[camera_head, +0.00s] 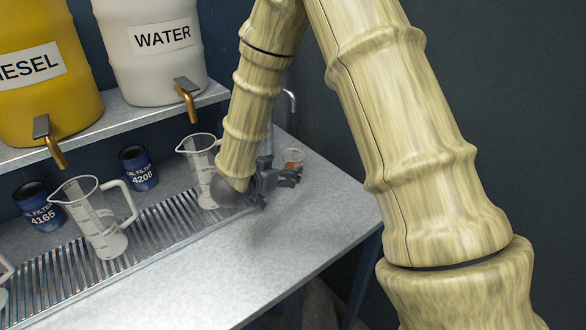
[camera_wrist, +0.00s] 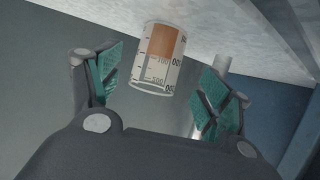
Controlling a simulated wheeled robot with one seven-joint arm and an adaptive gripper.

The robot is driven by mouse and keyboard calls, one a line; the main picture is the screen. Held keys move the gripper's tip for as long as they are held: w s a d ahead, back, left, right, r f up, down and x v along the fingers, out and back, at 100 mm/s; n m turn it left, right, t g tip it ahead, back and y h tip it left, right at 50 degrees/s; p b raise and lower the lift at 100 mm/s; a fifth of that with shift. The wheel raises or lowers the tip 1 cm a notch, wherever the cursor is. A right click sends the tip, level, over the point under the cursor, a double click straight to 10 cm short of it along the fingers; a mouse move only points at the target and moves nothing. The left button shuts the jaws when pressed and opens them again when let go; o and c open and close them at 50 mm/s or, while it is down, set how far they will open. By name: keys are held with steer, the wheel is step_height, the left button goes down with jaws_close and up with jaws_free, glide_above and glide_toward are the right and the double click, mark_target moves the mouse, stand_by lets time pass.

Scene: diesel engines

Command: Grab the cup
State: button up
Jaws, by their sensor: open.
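The cup (camera_head: 292,157) is a small clear measuring cup with a brown-orange band, standing on the metal counter near its far right end. It also shows in the wrist view (camera_wrist: 155,72), where the picture is tilted and the counter lies at the top. My gripper (camera_head: 281,174) is open and low over the counter, just in front of the cup in the head view. In the wrist view the cup appears between the two spread green-padded fingers, with clear space on both sides and nothing gripped.
A clear jug (camera_head: 198,160) stands close to the left of my gripper, partly hidden by my arm. Another jug (camera_head: 98,225) stands on the drain grate (camera_head: 165,228). Oil filter cans (camera_head: 138,168) stand behind. A tap pipe (camera_head: 291,103) rises behind the cup. The front counter is clear.

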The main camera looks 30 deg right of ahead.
steer(key=shift+p+x, duration=0.55)
steer(key=shift+x, duration=2.9)
steer(key=shift+s+a+f, duration=0.1)
steer(key=shift+s+f, duration=0.05)
steer(key=c, duration=1.2)
